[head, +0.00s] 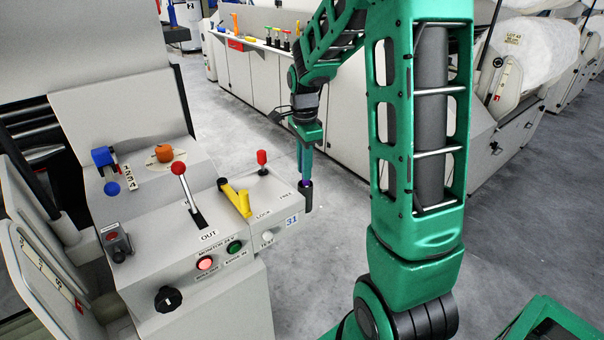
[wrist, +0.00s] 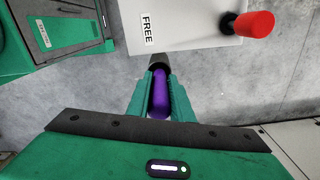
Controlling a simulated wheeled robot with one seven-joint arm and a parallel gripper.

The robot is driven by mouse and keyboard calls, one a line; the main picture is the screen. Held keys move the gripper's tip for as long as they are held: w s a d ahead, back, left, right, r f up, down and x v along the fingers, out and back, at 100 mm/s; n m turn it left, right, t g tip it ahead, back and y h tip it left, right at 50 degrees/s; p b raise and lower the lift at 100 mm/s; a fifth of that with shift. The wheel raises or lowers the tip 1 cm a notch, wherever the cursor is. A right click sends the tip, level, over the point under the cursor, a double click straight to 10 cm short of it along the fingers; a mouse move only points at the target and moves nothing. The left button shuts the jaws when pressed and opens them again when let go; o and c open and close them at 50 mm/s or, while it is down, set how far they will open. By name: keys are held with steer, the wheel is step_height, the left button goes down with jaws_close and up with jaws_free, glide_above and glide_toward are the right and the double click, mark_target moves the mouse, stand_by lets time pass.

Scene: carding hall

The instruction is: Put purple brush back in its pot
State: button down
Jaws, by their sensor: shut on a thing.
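My gripper (head: 305,165) points down beside the right end of the grey console and is shut on the purple brush. In the wrist view the brush's rounded purple handle (wrist: 160,95) lies between the two green fingers. A short dark cylinder (head: 306,196), which looks like the pot, is at the lower end of the brush, close to the console's side. It also shows just beyond the fingertips in the wrist view (wrist: 157,62). The brush's lower end is hidden, and I cannot tell how deep it sits in the cylinder.
The console's end box (head: 262,205) has a red-knobbed lever (head: 262,158) near my gripper. A yellow lever (head: 235,199) and another red-knobbed lever (head: 179,170) stand further left. Machines with a shelf of coloured items (head: 265,42) stand behind. The grey floor around the gripper is clear.

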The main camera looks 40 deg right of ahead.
steer(key=shift+f, duration=1.25)
steer(key=c, duration=1.6)
jaws_free()
steer(key=shift+o, duration=0.2)
